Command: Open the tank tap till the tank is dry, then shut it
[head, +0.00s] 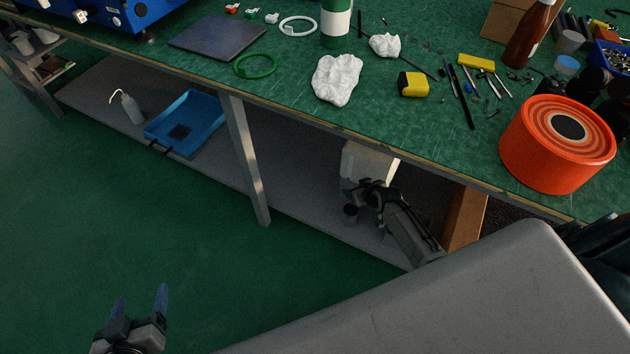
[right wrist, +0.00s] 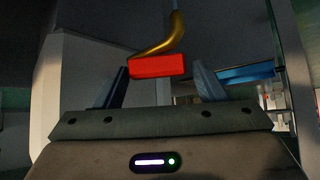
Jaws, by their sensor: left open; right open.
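The tank (head: 370,160) is a whitish box on the lower shelf under the bench. In the right wrist view, its pale wall (right wrist: 85,85) is at left. The tap's red handle (right wrist: 157,66) hangs on a curved brass-coloured stem (right wrist: 172,38). My right gripper (right wrist: 160,85) is open, with its fingers on either side of the red handle; I cannot tell if they touch it. In the head view my right gripper (head: 360,190) is in front of the tank and hides the tap. My left gripper (head: 141,298) is open and empty, above the floor. The liquid level is not visible.
A metal bench leg (head: 245,160) stands left of my right arm. The green floor at left is clear.

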